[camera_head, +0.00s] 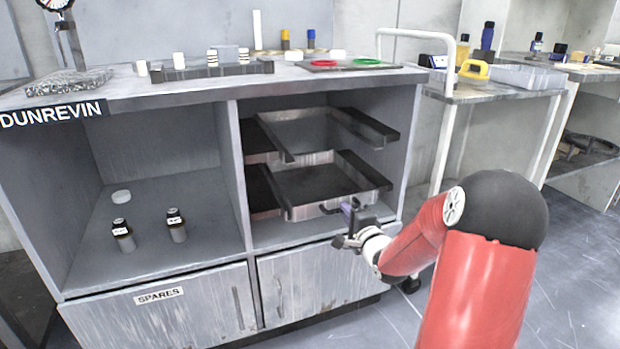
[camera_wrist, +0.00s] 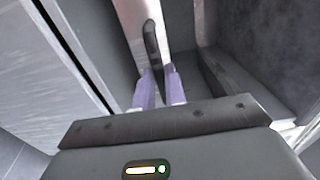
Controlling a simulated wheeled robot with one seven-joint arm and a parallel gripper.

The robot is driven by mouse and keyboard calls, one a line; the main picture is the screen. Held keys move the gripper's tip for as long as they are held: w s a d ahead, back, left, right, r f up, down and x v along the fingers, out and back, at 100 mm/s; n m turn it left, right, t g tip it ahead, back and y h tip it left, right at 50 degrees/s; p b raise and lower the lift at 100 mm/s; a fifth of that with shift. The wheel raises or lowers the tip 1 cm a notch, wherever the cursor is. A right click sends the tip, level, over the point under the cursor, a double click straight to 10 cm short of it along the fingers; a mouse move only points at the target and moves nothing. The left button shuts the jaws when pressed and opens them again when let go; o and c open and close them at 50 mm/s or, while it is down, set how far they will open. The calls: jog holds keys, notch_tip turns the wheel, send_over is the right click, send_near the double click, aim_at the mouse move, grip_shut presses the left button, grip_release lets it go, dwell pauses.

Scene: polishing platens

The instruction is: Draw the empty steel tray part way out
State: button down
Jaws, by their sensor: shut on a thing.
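The lower steel tray (camera_head: 300,213) sits in the right bay of the cabinet, with a pale, streaked front and a dark floor that looks empty. A second tray-like steel piece (camera_head: 312,158) sits above it between dark rails. My gripper (camera_head: 348,210) is at the right part of the lower tray's front. In the wrist view, the purple fingers of my gripper (camera_wrist: 159,80) are shut on the tray's dark bar handle (camera_wrist: 152,45). The pale tray front (camera_wrist: 134,14) shows behind the handle. The ends of the fingers partly hide the handle.
Below are closed doors, one labelled SPARES (camera_head: 159,295). A white-railed cart (camera_head: 490,95) stands to the right. The floor (camera_head: 575,285) at front right is clear.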

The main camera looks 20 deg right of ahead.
jog(key=s+p, duration=0.1)
jog(key=s, duration=0.6)
dwell(0.9)
jog(key=shift+d, duration=0.1)
jog(key=c, duration=1.4)
grip_release()
jog(key=shift+o, duration=0.2)
jog(key=shift+f, duration=0.1)
jog(key=shift+s, duration=0.1)
